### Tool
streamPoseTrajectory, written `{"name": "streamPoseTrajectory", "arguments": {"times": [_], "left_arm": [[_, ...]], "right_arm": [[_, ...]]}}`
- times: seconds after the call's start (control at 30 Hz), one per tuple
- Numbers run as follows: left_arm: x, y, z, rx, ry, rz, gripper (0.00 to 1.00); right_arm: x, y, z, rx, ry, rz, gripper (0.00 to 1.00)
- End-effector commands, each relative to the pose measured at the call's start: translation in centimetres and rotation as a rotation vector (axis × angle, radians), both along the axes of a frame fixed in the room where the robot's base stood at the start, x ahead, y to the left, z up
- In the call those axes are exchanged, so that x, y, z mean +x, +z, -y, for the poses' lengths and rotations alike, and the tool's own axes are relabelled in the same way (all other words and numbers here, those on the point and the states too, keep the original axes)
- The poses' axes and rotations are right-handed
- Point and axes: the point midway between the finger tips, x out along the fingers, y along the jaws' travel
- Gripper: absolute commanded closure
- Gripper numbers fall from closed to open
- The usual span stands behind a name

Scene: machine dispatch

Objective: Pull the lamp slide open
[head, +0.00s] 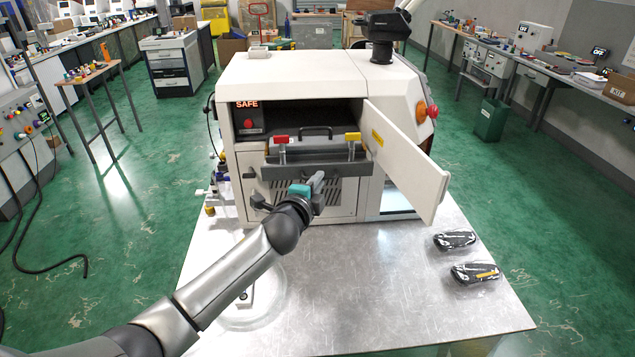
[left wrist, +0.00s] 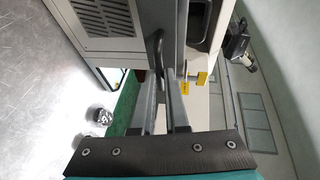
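The lamp slide (head: 345,170) is a grey tray with a dark front bar in the open bay of the white machine (head: 300,75). A red and a yellow latch stand at its front, and a grey case with a black handle (head: 316,131) lies in it. My left gripper (head: 318,182) is in front of the slide, just below its front bar. In the left wrist view, a dark curved pull handle (left wrist: 157,48) on the slide's grey front lies at the tips of my left fingers (left wrist: 163,80). A narrow gap shows between the fingers; I cannot tell whether they grip it. My right gripper is not visible.
The machine's white door (head: 407,160) stands open to the right of the bay. Two dark packaged items (head: 474,272) lie on the right of the metal table (head: 370,300). The table's front middle is clear. A SAFE display (head: 248,117) is at the bay's upper left.

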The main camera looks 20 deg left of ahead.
Motion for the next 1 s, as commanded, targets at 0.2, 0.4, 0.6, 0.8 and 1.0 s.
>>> {"name": "streamPoseTrajectory", "arguments": {"times": [0.2, 0.4, 0.6, 0.8, 1.0], "left_arm": [[0.0, 0.1, -0.1, 0.000, 0.001, 0.001, 0.75], [-0.1, 0.0, 0.0, 0.000, 0.000, 0.001, 0.75], [-1.3, 0.2, 0.0, 0.000, 0.000, 0.000, 0.75], [-3.9, 0.7, 0.1, 0.001, -0.001, 0.000, 0.75], [-6.7, 1.1, 0.3, 0.000, -0.001, -0.001, 0.75]], "right_arm": [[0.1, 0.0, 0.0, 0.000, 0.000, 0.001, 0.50], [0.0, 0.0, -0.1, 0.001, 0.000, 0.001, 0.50], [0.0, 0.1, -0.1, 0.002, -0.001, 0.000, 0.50], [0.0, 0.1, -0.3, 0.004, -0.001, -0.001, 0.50], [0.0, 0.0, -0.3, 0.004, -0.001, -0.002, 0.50]]}}
